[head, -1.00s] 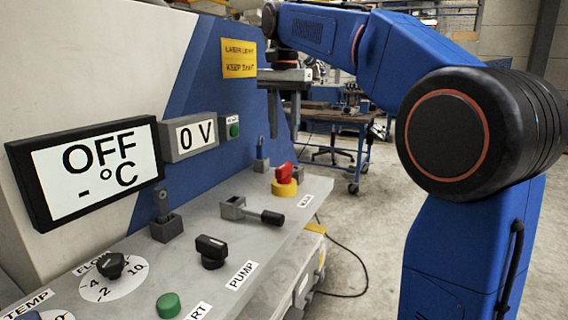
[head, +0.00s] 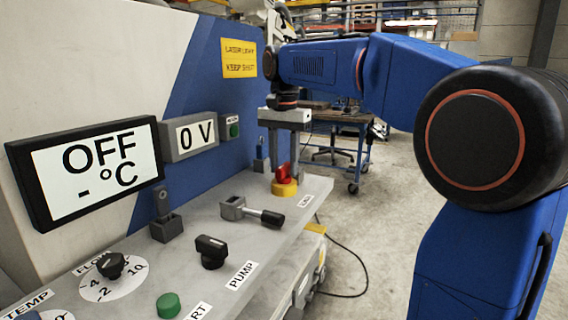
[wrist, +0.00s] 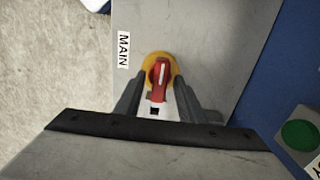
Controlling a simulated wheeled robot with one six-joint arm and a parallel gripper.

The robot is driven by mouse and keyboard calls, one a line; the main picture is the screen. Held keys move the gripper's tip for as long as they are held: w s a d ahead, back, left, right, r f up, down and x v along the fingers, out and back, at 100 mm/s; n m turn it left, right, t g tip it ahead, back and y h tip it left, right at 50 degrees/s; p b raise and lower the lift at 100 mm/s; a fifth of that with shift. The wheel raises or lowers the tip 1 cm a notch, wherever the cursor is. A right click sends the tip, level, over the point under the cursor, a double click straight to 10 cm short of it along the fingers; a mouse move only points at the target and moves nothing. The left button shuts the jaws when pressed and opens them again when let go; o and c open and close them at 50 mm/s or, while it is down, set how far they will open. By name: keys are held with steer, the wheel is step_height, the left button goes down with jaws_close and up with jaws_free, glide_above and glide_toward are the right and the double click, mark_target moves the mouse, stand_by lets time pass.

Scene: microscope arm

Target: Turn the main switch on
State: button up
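The main switch is a red rotary handle (head: 284,173) on a round yellow base (head: 285,189), at the far end of the grey console. In the wrist view the red handle (wrist: 160,79) lies roughly along the picture's vertical, with a white line on it, beside a MAIN label (wrist: 123,49). My gripper (head: 284,162) points down over the switch. Its fingers are apart, one on each side of the handle in the wrist view (wrist: 157,86). I cannot tell whether either finger touches it. The display (head: 95,168) reads OFF and the small meter (head: 195,134) reads 0 V.
A black-handled lever (head: 254,213), a black pump knob (head: 211,250), a flow dial (head: 112,265) and a green button (head: 168,305) sit on the nearer console. The machine's blue wall stands left of my gripper. Open floor lies right of the console.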

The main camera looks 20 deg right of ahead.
jaws_close()
steer(key=shift+m, duration=0.3)
steer(key=m, duration=0.3)
steer(key=shift+m, duration=0.3)
steer(key=m, duration=1.3)
steer(key=shift+m, duration=0.3)
